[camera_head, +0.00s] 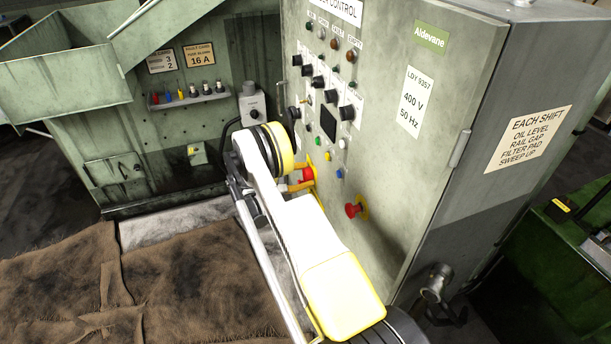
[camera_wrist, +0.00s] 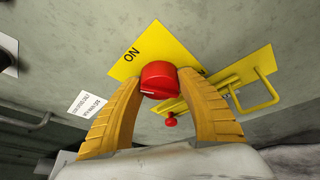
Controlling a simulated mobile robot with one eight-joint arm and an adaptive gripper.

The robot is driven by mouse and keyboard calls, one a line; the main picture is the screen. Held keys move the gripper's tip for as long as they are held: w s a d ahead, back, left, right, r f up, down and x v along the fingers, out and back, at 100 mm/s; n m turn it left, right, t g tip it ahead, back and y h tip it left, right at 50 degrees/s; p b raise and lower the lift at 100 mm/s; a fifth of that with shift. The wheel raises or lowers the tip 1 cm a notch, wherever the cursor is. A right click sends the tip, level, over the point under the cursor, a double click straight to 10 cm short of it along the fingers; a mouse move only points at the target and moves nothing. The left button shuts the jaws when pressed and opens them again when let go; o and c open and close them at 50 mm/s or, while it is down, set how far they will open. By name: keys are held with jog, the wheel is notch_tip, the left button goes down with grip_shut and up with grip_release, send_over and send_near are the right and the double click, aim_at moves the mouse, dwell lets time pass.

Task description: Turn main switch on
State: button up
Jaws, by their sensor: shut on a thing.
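The main switch is a red rotary knob (camera_wrist: 157,83) on a yellow plate (camera_wrist: 165,45) marked ON. In the wrist view a short white line shows on the knob's face, and the ON mark lies up and left of it. My gripper (camera_wrist: 163,78) is shut on the knob, with a yellow finger on each side. In the head view the red knob (camera_head: 307,174) shows at the left edge of the cabinet door, beside my arm, which hides part of the plate and the fingers.
A yellow hasp-like bracket (camera_wrist: 250,90) sticks out right of the knob. A red mushroom button (camera_head: 352,210) on a yellow backing sits lower on the cabinet door (camera_head: 400,180). Rows of black knobs and lamps are above. A brown cloth (camera_head: 200,280) lies at lower left.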

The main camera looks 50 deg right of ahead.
jog(key=m+t+h, duration=0.1)
jog(key=m+h, duration=0.1)
jog(key=m, duration=0.2)
jog(key=shift+f, duration=0.1)
dwell(0.7)
jog(key=o, duration=1.2)
jog(key=a, duration=0.4)
jog(key=a+r, duration=0.1)
jog(key=a, duration=0.3)
jog(key=w+a, duration=0.1)
jog(key=a, duration=0.2)
jog(key=shift+w+a+r, duration=0.1)
jog(key=shift+a+r, duration=0.1)
jog(key=shift+a, duration=0.2)
